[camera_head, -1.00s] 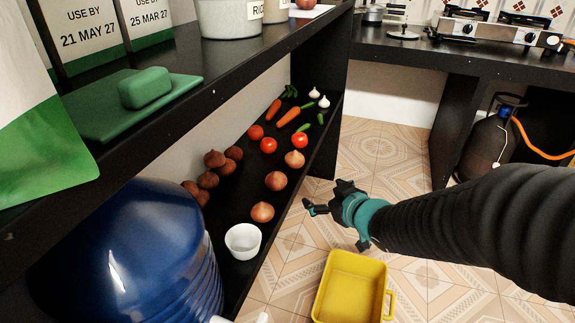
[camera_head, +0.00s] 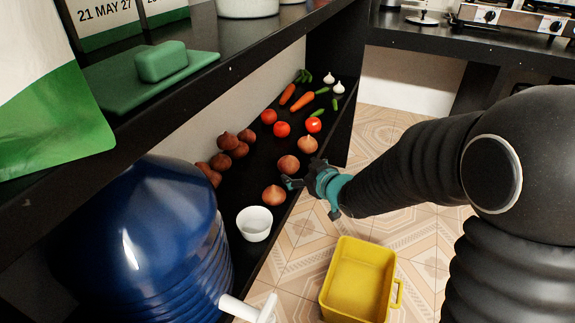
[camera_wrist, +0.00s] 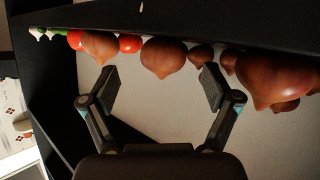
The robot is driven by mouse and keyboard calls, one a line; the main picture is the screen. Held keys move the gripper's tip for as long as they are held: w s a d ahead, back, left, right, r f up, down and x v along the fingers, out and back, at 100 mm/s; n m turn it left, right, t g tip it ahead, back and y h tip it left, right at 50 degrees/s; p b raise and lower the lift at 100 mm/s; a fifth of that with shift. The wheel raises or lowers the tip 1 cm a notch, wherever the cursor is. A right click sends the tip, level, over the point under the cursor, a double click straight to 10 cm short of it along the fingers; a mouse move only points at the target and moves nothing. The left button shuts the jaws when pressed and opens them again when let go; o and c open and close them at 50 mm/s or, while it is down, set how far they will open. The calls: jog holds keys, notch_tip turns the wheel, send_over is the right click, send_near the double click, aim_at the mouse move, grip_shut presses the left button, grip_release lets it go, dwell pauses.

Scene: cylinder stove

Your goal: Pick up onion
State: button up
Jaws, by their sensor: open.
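Three light-brown onions lie in a row along the front of the lower shelf: a near one (camera_head: 274,196), a middle one (camera_head: 288,165) and a far one (camera_head: 307,144). My gripper (camera_head: 302,174) is open and empty at the shelf's front edge, beside the middle onion. The wrist view looks upside down. There the middle onion (camera_wrist: 163,59) lies ahead of the gap between my open fingers (camera_wrist: 158,83), apart from them. The near onion (camera_wrist: 275,80) is at the right, and the far onion (camera_wrist: 100,47) at the left.
Brown round vegetables (camera_head: 224,155) lie behind the onions. Tomatoes (camera_head: 282,129), carrots (camera_head: 302,101) and garlic (camera_head: 338,87) lie farther along. A white bowl (camera_head: 254,224) and blue barrel (camera_head: 150,240) are nearer. The upper shelf (camera_head: 225,72) overhangs. A yellow crate (camera_head: 344,243) stands on the floor.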

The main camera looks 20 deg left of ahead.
aim_at(294, 168)
jog(key=x, duration=0.4)
jog(key=shift+a+r, duration=0.1)
jog(key=shift+a, duration=0.15)
jog(key=c, duration=1.3)
